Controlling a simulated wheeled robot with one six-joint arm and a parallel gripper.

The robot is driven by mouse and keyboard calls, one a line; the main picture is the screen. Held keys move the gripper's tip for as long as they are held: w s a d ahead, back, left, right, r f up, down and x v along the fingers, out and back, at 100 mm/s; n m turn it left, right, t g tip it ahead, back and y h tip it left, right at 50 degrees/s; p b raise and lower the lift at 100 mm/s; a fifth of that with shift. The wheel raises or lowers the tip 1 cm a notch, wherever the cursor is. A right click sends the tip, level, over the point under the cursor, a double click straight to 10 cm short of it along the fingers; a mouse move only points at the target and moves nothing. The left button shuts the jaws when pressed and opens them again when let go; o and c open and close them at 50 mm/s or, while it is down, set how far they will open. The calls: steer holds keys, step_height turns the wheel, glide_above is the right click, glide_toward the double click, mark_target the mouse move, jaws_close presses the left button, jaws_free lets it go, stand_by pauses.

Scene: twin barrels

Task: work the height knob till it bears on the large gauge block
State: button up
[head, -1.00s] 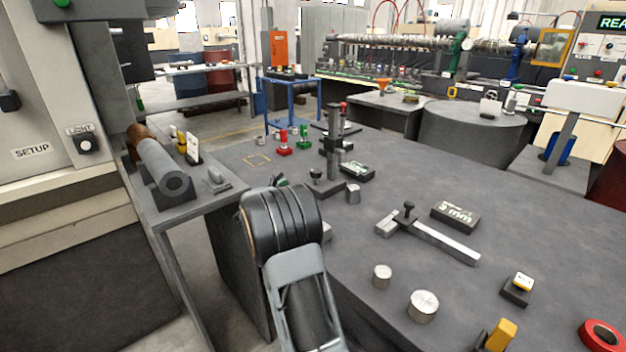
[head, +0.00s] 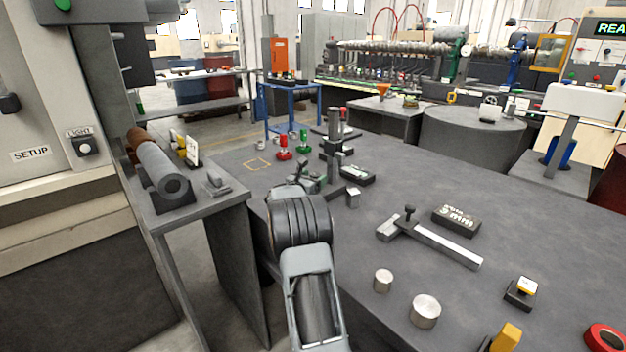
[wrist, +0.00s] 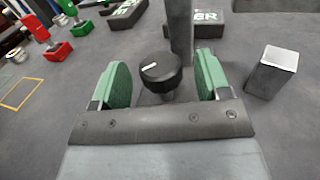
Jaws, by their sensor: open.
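A black round knob (wrist: 160,72) with a white mark sits between my green finger pads in the wrist view. My gripper (wrist: 163,80) is open, with one pad on each side of the knob and gaps visible. A grey post (wrist: 181,25) rises just behind the knob; the dark upright column (head: 334,130) stands beyond my gripper (head: 306,182) in the head view. A silver block (wrist: 273,72) stands upright on the bench to the right, apart from the gripper; it also shows in the head view (head: 353,198). I cannot tell whether it is the large gauge block. The knob's underside is hidden.
A dark lettered box (wrist: 222,27) lies behind the post. Red (head: 284,150) and green (head: 304,148) handled pieces stand to the left. A caliper-like tool (head: 435,240), a "mm" box (head: 456,217) and metal cylinders (head: 425,310) lie nearer.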

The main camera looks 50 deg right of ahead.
steer(key=shift+c, duration=0.3)
steer(key=c, duration=0.9)
steer(key=t+b, duration=0.1)
steer(key=b, duration=0.1)
steer(key=n+t+b, duration=0.1)
steer(key=b, duration=0.1)
steer(key=shift+s+f+y, duration=0.2)
steer(key=shift+f+y, duration=0.1)
steer(key=shift+f, duration=0.05)
steer(key=n+t+b, duration=0.1)
steer(key=b, duration=0.2)
steer(key=n+t+y+b, duration=0.1)
steer(key=t+b, duration=0.1)
steer(key=b, duration=0.1)
steer(key=shift+s+d+f+n+t, duration=0.1)
steer(key=shift+s+f+n+t, duration=0.05)
steer(key=shift+n+t, duration=0.2)
steer(key=n+t+y+b, duration=0.1)
steer(key=b, duration=0.4)
steer(key=shift+n+t+y, duration=0.25)
steer(key=shift+t+y, duration=0.05)
steer(key=shift+t, duration=0.05)
steer(key=b, duration=0.1)
steer(key=t+b, duration=0.1)
steer(key=shift+s+d+r+n+y+b, duration=0.1)
steer(key=shift+r+n+y+b, duration=0.15)
steer(key=shift+n+y+b, duration=0.15)
steer(key=shift+r, duration=0.2)
